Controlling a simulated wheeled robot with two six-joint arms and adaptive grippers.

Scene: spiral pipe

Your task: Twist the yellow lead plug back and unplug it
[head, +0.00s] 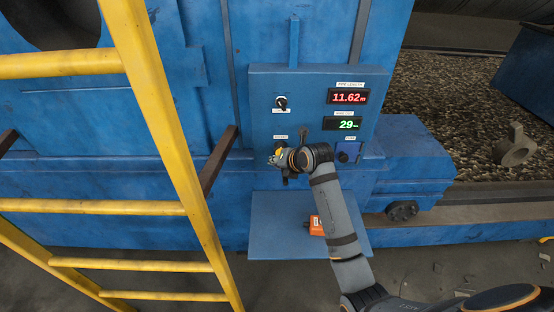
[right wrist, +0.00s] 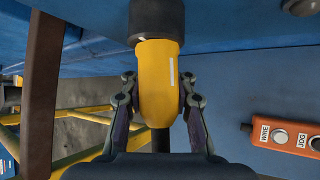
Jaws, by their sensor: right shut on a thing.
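The yellow lead plug (right wrist: 159,95) fills the middle of the right wrist view, with a white stripe on its side. Its upper end meets a dark round socket (right wrist: 157,18) under the blue panel, and a dark lead hangs from its lower end. My right gripper (right wrist: 158,80) has one finger on each side of the plug and is shut on it. In the head view my right gripper (head: 277,160) is at the lower left of the control panel (head: 318,85) and mostly hides the plug. My left gripper is not in view.
An orange pendant (right wrist: 285,137) with WIRE and JOG buttons lies on the blue shelf (head: 270,215) below the panel. The panel has a knob (head: 281,102), a red display (head: 348,96) and a green display (head: 342,124). A yellow ladder (head: 160,100) stands at the left.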

